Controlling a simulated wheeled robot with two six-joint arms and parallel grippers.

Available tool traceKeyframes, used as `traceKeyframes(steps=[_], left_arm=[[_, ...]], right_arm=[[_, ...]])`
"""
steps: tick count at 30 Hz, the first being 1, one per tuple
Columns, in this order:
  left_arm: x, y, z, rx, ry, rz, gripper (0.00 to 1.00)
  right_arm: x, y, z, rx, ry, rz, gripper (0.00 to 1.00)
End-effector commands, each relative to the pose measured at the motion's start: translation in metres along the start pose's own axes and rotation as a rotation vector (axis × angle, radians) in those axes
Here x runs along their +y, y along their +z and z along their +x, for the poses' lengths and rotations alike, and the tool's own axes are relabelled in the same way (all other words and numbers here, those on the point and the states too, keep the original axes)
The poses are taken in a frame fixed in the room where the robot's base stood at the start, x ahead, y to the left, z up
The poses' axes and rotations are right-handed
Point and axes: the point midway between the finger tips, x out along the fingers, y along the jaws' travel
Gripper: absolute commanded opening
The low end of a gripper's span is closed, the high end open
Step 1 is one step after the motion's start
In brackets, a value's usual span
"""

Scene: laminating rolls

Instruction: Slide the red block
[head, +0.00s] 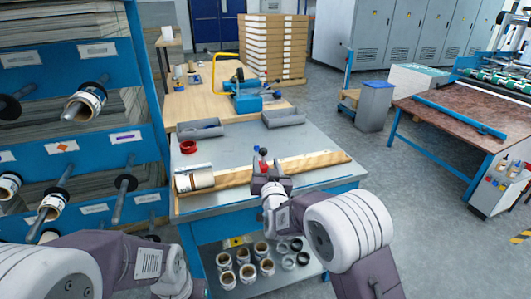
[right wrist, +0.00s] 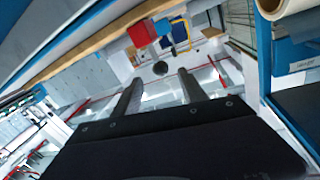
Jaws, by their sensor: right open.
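The red block (head: 263,152) shows small in the head view, just beyond my right gripper, at the wooden rail on the grey bench top. In the right wrist view the red block (right wrist: 141,33) is past the fingertips, beside a blue piece (right wrist: 166,42) and the wooden rail (right wrist: 95,45). My right gripper (head: 268,170) is open, with a clear gap between its two fingers (right wrist: 159,80).
The wooden rail (head: 315,162) runs across the bench (head: 240,140). A pale roll (head: 200,180) lies at its left end. A red ring (head: 188,147) and two grey trays (head: 284,117) stand behind. A roll rack (head: 90,55) borders the left. Several rolls fill the lower shelf.

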Motion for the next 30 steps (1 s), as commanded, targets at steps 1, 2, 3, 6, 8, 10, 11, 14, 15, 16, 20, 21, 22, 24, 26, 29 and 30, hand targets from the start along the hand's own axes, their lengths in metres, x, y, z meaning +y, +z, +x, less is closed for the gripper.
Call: traceKeyframes(steps=[1,2,3,6,8,10,11,14,15,16,20,21,22,24,26,29,30], left_arm=[[0.0,-0.002,-0.018,0.001,0.0,0.0,0.36],[0.0,-0.002,-0.015,0.001,0.0,0.0,0.36],[0.0,-0.002,-0.014,0.001,0.0,0.0,0.36],[0.0,-0.001,-0.011,0.0,0.0,0.0,0.36],[0.0,-0.001,-0.011,0.0,0.0,0.0,0.36],[0.0,-0.001,-0.01,0.0,0.0,0.0,0.36],[0.0,-0.001,-0.01,0.0,0.0,0.0,0.36],[0.0,-0.001,-0.01,0.0,0.0,0.0,0.36],[0.0,-0.001,-0.01,0.0,0.0,0.0,0.36],[0.0,-0.001,-0.01,0.0,0.0,0.0,0.36],[0.0,-0.001,-0.01,0.0,0.0,0.0,0.36],[0.0,-0.001,-0.01,0.0,0.0,0.0,0.36],[0.0,-0.001,-0.01,0.0,0.0,0.0,0.36],[0.0,-0.001,-0.01,0.0,0.0,0.0,0.36],[0.0,-0.001,-0.01,0.0,0.0,0.0,0.36],[0.0,-0.001,-0.01,0.0,0.0,0.0,0.36],[0.0,-0.001,-0.01,0.0,0.0,0.0,0.36]], right_arm=[[-0.001,-0.008,0.009,-0.003,0.002,-0.001,0.5],[0.0,-0.005,0.016,0.0,0.003,0.0,0.5],[0.001,-0.003,0.025,0.001,0.003,0.001,0.5],[0.001,0.0,0.045,0.002,0.002,0.0,0.5],[0.001,0.0,0.055,0.002,0.002,0.0,0.5],[0.001,-0.001,0.064,0.002,0.002,0.001,0.5],[0.001,0.0,0.067,0.0,0.002,0.0,0.5],[0.001,-0.001,0.074,0.001,0.002,-0.001,0.5],[0.001,0.0,0.075,-0.001,0.002,-0.001,0.5],[0.001,0.0,0.076,-0.001,0.002,-0.001,0.5],[0.001,-0.001,0.076,-0.001,0.001,-0.001,0.5],[0.001,-0.001,0.076,-0.001,0.001,-0.001,0.5],[0.001,-0.001,0.076,-0.001,0.001,-0.001,0.5],[0.001,-0.001,0.076,-0.001,0.001,-0.001,0.36],[0.001,-0.001,0.076,-0.001,0.001,-0.001,0.19],[0.001,-0.001,0.076,-0.001,0.001,0.0,0.0],[0.001,-0.001,0.076,-0.001,0.001,0.0,0.0]])
